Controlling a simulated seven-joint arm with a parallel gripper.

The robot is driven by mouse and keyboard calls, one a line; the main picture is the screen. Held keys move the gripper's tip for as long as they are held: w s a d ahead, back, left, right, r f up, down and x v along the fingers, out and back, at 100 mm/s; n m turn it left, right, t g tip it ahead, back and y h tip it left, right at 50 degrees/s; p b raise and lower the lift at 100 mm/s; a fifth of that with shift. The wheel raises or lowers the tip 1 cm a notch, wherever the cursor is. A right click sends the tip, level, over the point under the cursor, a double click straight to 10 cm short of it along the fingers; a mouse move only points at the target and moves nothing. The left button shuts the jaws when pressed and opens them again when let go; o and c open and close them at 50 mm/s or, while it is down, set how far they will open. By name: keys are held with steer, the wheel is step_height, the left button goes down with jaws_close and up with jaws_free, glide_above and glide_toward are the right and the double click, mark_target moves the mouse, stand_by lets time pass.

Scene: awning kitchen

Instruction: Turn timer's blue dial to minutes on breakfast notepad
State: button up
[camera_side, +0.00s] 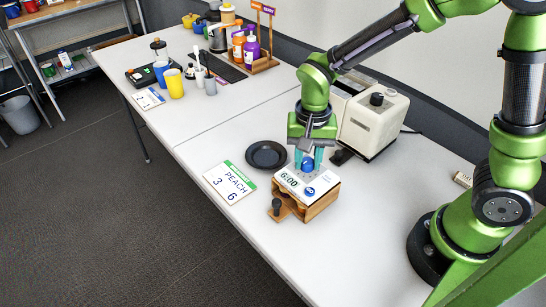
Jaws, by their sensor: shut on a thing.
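The timer (323,189) is a white-topped box on a wooden stand, with a display reading 6:00. A notepad (222,196) with a green top edge lies left of the timer and reads "PEACH", with "3" and "6" below. Another notepad (148,98) lies farther back by the cups; its writing is too small to read.
A black plate (267,155) lies just behind the timer. A cream appliance (372,122) stands behind my gripper at the right. A dark-knobbed wooden piece (276,207) sticks out at the timer's front left. Cups, bottles and a rack stand at the far end. The table front is clear.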

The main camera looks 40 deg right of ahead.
mark_target(307, 160)
stand_by(0.3)
steer(key=o, duration=1.1)
steer(key=shift+c, duration=0.2)
step_height(307, 160, up, 17)
steer(key=s+d+n+t+y, duration=0.2)
steer(key=s+d+n+t, duration=0.3)
steer(key=s, duration=0.4)
steer(key=shift+d+f+t, duration=0.15)
steer(key=shift+d+t, duration=0.45)
steer(key=shift+t, duration=0.5)
